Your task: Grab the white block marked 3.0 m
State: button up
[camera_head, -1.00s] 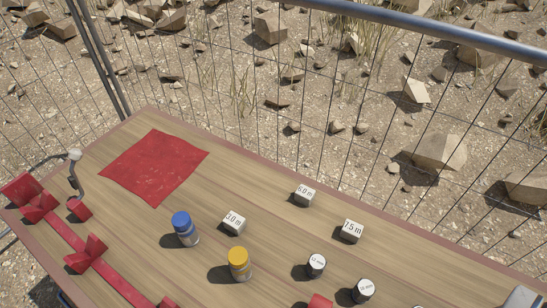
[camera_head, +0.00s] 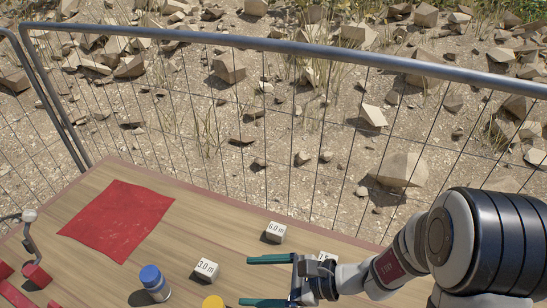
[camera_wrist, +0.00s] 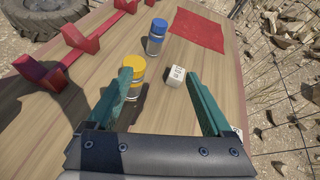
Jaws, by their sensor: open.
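The white block marked 3.0 m (camera_head: 206,269) sits on the wooden table, right of the blue-capped bottle. In the wrist view the white block (camera_wrist: 176,76), its mark hard to read there, lies beyond my fingers and between their lines, nearer the right finger. My gripper (camera_head: 247,281) has green fingers spread apart, with nothing held. It points left, to the right of the block and apart from it. In the wrist view my gripper (camera_wrist: 158,77) also shows wide open.
The blue-capped bottle (camera_head: 154,284) and the yellow-capped bottle (camera_head: 213,302) stand near the block. A white block marked 6.0 m (camera_head: 275,232) is behind my gripper; another block is partly hidden by it. A red cloth (camera_head: 117,220) lies left. A wire fence borders the table.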

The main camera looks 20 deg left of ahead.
aim_at(207, 267)
jog(key=w+a+f+m+t, duration=0.1)
jog(key=f, duration=0.1)
jog(key=w+f+m, duration=0.1)
jog(key=f, duration=0.2)
jog(key=w+a+f+m+t, duration=0.1)
jog(key=f+m, duration=0.1)
jog(key=f, duration=0.1)
jog(key=shift+w+a+t, duration=0.3)
jog(key=shift+a, duration=0.05)
jog(key=x, duration=1.5)
jog(key=shift+w+a+r, duration=0.1)
jog(key=shift+a+r, duration=0.1)
jog(key=shift+r, duration=0.1)
grip_shut()
